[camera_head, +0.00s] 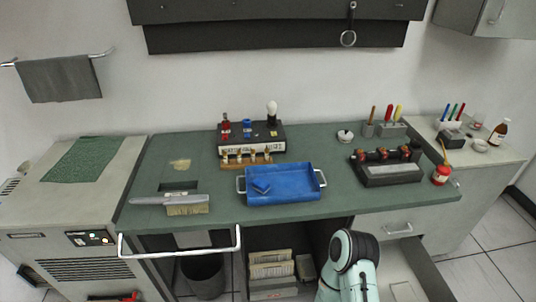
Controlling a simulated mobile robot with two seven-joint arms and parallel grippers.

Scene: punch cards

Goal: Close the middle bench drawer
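The green-topped bench (220,217) stands ahead. At its right side, an upper drawer (385,228) with a bar handle is shut flush under the top. Below it, a light grey open drawer (392,268) appears to be pulled out toward me, with a dark side edge on its right. Its front is cut off by the bottom of the picture, and my arm hides its left part. One mint-and-black arm of mine rises at the bottom, left of this drawer. Neither gripper's fingers show.
A metal rail (180,253) juts from the bench front at left. The open bay holds card stacks (270,265) and a dark bin (203,275). A blue tray (281,184) and a dark rack (388,172) stand on top. Tiled floor (490,265) is clear at right.

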